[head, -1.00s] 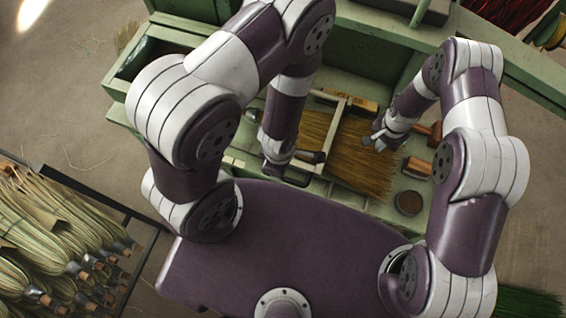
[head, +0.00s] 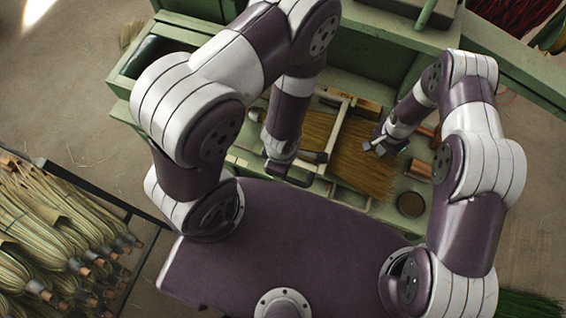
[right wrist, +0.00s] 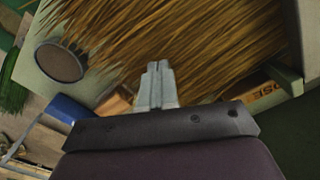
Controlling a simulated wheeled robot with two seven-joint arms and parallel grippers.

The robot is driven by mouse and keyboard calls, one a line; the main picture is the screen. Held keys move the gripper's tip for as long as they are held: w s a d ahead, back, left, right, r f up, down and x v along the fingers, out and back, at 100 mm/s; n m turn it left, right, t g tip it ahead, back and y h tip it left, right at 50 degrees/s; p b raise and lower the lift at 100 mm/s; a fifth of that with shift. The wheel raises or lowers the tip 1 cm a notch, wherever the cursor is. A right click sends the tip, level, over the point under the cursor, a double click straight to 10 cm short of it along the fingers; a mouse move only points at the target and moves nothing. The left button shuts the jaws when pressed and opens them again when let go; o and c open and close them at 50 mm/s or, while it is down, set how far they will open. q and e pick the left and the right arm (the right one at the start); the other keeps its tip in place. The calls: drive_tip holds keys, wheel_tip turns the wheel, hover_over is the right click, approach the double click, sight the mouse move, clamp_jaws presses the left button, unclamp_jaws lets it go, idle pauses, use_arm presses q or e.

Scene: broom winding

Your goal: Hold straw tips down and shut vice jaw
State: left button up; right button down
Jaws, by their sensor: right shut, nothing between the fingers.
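The straw (head: 372,165) is a golden-brown fan spread on the green bench, tips toward the lower right in the head view. It fills the top of the right wrist view (right wrist: 195,40). A pale vice jaw bar (head: 338,130) crosses the straw on its left. My right gripper (head: 374,147) is over the straw, its fingers together and empty; in the right wrist view its fingertips (right wrist: 158,68) lie against the straw in the picture, but contact is unclear. My left gripper (head: 290,176) is beside a dark-knobbed handle (head: 318,157) at the vice's front; its fingers are largely hidden.
A round dark disc (head: 411,204) and a wooden block (head: 420,168) sit right of the straw. A lettered wooden block (right wrist: 265,97) shows in the right wrist view. A rack of finished brooms (head: 60,230) stands at the lower left, apart from the bench.

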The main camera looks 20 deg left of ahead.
drive_tip(key=shift+f, duration=0.95)
use_arm(q)
drive_tip(key=shift+s, duration=0.1)
use_arm(e)
drive_tip(key=shift+s, duration=0.1)
use_arm(q)
drive_tip(key=shift+s+a+f, duration=0.1)
drive_tip(key=shift+a+f, duration=0.05)
drive_tip(key=c, duration=0.5)
use_arm(e)
drive_tip(key=shift+f, duration=0.1)
use_arm(q)
drive_tip(key=w+f, duration=0.1)
drive_tip(key=w, duration=0.1)
drive_tip(key=w+f, duration=0.2)
drive_tip(key=w, duration=0.1)
drive_tip(key=w+f, duration=0.1)
drive_tip(key=w, duration=0.1)
drive_tip(key=shift+w+d+f, duration=0.3)
drive_tip(key=shift+d, duration=0.05)
clamp_jaws()
wheel_tip(320, 180, down, 4)
drive_tip(key=shift+s+r, duration=0.15)
drive_tip(key=shift+f, duration=0.25)
use_arm(e)
drive_tip(key=shift+s, duration=0.1)
drive_tip(key=shift+s+f, duration=0.1)
use_arm(q)
drive_tip(key=shift+f, duration=0.35)
idle(0.3)
